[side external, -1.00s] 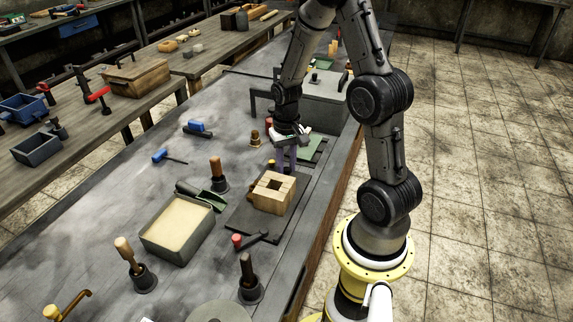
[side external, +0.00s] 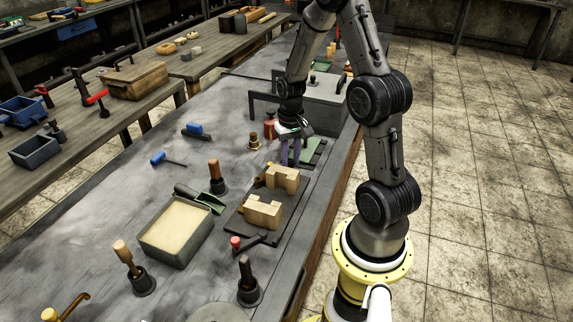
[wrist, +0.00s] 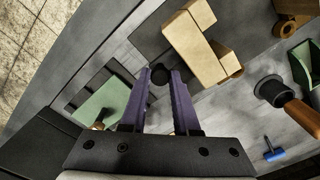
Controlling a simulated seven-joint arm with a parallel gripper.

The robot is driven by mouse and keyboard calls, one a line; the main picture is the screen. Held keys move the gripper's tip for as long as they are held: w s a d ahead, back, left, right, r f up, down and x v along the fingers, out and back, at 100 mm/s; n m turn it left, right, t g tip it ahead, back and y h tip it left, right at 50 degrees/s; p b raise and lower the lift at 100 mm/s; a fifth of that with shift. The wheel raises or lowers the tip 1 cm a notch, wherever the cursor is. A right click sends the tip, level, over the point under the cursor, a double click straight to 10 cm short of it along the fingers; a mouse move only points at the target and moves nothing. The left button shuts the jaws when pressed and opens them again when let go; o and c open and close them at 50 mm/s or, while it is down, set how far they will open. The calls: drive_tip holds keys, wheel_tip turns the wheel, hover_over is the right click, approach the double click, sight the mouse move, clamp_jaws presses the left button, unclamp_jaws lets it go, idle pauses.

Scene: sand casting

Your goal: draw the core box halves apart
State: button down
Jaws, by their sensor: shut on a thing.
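The core box is in two pale wooden halves on a dark plate (side external: 245,225). The near half (side external: 263,211) and the far half (side external: 283,178) stand upright with a gap between them. My gripper (side external: 290,160) is at the back of the far half, fingers pointing down. In the wrist view, its purple fingers (wrist: 160,75) are shut on a small dark round knob (wrist: 159,72) beside a pale half (wrist: 196,48). The knob's join to the wood is hard to make out.
A green plate (side external: 314,150) lies behind my gripper.

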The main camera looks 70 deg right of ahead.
drive_tip(key=shift+w+d, duration=0.1)
drive_tip(key=shift+d, duration=0.25)
drive_tip(key=c, duration=1)
unclamp_jaws()
drive_tip(key=o, duration=0.3)
drive_tip(key=shift+a, duration=0.1)
drive_tip(key=shift+o, duration=0.2)
wheel_tip(320, 180, up, 14)
